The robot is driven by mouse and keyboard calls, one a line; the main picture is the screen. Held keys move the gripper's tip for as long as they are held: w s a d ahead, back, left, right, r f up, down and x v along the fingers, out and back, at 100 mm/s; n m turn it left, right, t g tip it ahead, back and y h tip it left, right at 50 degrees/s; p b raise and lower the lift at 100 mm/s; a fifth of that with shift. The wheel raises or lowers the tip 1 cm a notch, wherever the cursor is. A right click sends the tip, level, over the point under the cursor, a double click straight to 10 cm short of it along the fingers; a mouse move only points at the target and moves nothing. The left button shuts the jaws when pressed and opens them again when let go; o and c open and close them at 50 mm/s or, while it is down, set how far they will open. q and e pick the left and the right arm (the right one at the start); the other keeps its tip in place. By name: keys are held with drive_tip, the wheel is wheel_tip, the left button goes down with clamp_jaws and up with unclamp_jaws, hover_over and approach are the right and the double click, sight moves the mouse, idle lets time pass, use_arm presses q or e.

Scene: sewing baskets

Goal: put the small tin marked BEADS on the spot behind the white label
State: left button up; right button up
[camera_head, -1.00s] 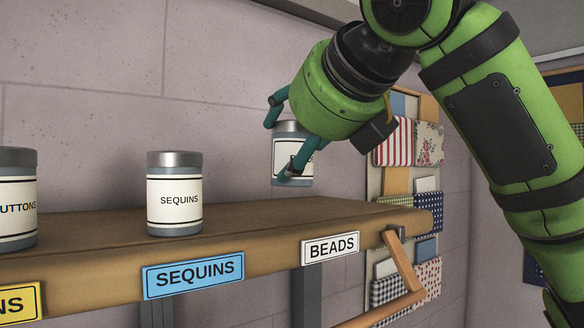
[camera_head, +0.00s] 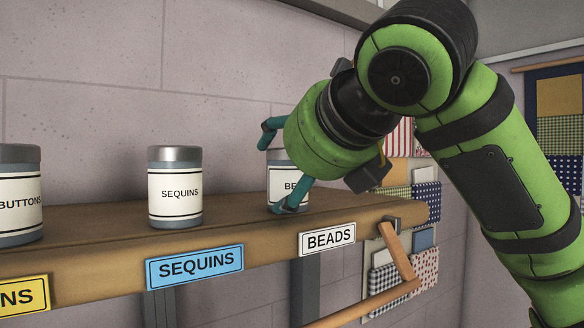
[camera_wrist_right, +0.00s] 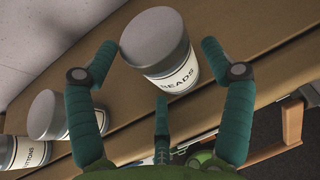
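The small tin marked BEADS (camera_head: 282,178) stands upright on the wooden shelf, behind the white BEADS label (camera_head: 328,239) on the shelf's front edge. My right gripper (camera_head: 272,172) is around the tin, its fingers spread. In the right wrist view the tin (camera_wrist_right: 160,45) lies between the fingers of the gripper (camera_wrist_right: 158,62), with gaps at its sides. Part of its label and its right side are hidden by the gripper in the head view. My left gripper is not in view.
The SEQUINS tin (camera_head: 175,188) stands to the left behind a blue label (camera_head: 195,267). The BUTTONS tin (camera_head: 18,195) is farther left, above a yellow label (camera_head: 22,295). The shelf (camera_head: 110,245) ends just right of the white label. Fabric samples (camera_head: 425,195) hang beyond.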

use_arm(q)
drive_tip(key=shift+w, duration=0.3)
use_arm(e)
drive_tip(key=shift+w, duration=0.1)
drive_tip(key=shift+s+d+r, duration=0.1)
drive_tip(key=shift+s, duration=0.1)
use_arm(q)
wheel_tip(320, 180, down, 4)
drive_tip(key=b, duration=0.4)
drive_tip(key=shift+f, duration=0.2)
use_arm(e)
drive_tip(key=v, duration=1.1)
drive_tip(key=shift+s+r, duration=0.15)
drive_tip(key=shift+s, duration=0.15)
drive_tip(key=shift+d, duration=0.2)
